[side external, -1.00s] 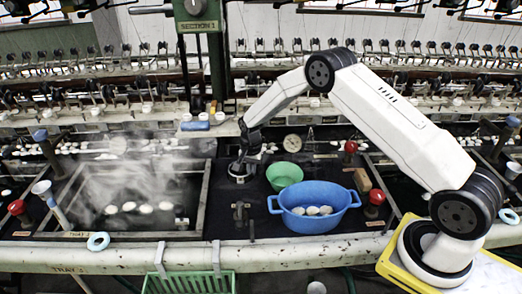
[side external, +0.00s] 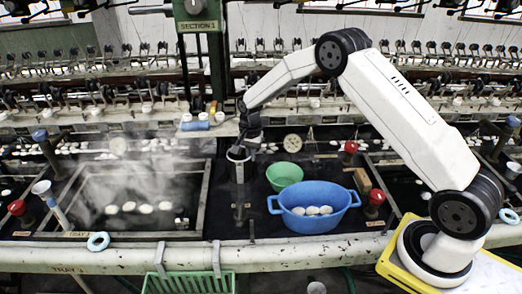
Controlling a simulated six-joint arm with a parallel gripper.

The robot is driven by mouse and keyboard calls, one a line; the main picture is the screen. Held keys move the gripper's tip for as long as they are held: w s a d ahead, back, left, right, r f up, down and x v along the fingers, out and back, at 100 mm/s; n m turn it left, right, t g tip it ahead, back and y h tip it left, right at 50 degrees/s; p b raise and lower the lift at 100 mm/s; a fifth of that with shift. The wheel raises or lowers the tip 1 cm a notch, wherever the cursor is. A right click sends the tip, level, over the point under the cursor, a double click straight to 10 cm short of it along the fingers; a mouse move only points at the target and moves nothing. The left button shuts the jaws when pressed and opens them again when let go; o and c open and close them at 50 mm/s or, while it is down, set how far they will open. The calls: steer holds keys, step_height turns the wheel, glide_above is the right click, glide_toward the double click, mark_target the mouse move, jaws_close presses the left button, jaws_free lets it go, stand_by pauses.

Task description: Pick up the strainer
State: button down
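A green bowl (side external: 284,175) and a blue two-handled tub (side external: 313,222) with white cocoons stand close to the right. A steaming basin (side external: 205,196) lies left. A green post (side external: 216,80) rises behind. A red-topped knob (side external: 375,198) stands right of the tub.

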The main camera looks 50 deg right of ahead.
steer(key=shift+r, duration=1.9)
steer(key=shift+r, duration=0.1)
steer(key=s+r+m, duration=1)
steer(key=s+m, duration=0.2)
steer(key=m, duration=0.6)
steer(key=shift+s+d+r, duration=0.15)
steer(key=shift+s+r, duration=0.2)
steer(key=shift+r, duration=0.05)
steer(key=shift+f, duration=0.15)
